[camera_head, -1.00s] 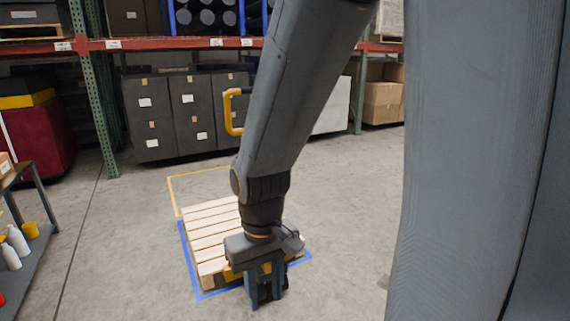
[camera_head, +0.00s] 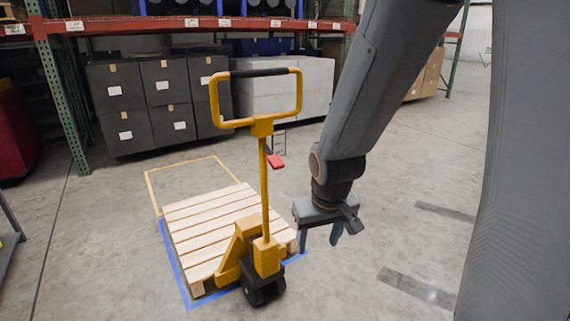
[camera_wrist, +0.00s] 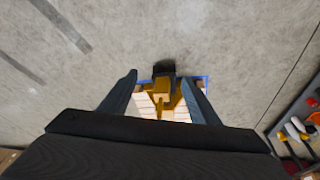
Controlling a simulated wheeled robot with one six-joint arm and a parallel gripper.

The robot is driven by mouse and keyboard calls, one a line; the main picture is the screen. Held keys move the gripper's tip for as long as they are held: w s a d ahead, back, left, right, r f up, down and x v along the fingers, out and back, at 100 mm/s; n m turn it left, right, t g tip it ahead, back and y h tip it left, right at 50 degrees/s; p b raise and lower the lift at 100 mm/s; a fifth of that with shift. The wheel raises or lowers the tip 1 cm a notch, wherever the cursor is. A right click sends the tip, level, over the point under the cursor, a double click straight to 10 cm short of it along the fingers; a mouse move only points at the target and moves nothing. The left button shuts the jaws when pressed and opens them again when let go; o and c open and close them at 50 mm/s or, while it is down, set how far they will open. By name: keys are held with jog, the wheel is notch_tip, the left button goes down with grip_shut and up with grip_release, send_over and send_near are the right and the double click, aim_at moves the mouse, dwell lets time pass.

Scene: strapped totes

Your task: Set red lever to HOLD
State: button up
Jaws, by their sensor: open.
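A yellow pallet jack (camera_head: 265,256) stands upright at the front of a wooden pallet (camera_head: 205,222), with its loop handle (camera_head: 214,100) raised. A small red lever (camera_head: 276,162) sticks out to the right of the handle column, below the loop. Its setting cannot be read; a small placard (camera_head: 278,140) shows just above it. My gripper (camera_head: 320,238) hangs to the right of the jack, pointing down, open and empty, apart from the lever. In the wrist view, the open fingers (camera_wrist: 162,95) frame the jack (camera_wrist: 164,92) and pallet far below.
Blue tape (camera_head: 172,262) edges the pallet and a yellow floor outline (camera_head: 150,190) lies behind it. Dark cabinets (camera_head: 150,105) and pale boxes (camera_head: 265,90) stand along the rack. A workbench with items (camera_wrist: 302,125) is at right in the wrist view. Floor right of the jack is clear.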

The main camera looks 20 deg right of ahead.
jog(key=w+d+f+n+t+y+b, duration=0.15)
jog(key=w+t, duration=0.25)
jog(key=w, duration=0.6)
jog(key=w+d+t+h+b, duration=0.1)
jog(key=w+t+b, duration=0.15)
jog(key=w, duration=0.85)
jog(key=n+t+y+b, duration=0.2)
jog(key=t+y, duration=0.3)
jog(key=t, duration=0.2)
send_near(278, 162)
jog(key=shift+w+a+f, duration=0.1)
jog(key=shift+w+f, duration=0.2)
jog(key=shift+w, duration=0.3)
jog(key=shift+w+a+f, duration=0.1)
jog(key=shift+w+f, duration=0.2)
jog(key=shift+w, duration=0.35)
jog(key=shift+w+r, duration=0.1)
jog(key=shift+r, duration=0.1)
jog(key=shift+y, duration=0.25)
jog(key=x, duration=0.7)
jog(key=shift+w+a+r, duration=0.2)
jog(key=shift+w+r, duration=0.05)
jog(key=shift+w, duration=0.1)
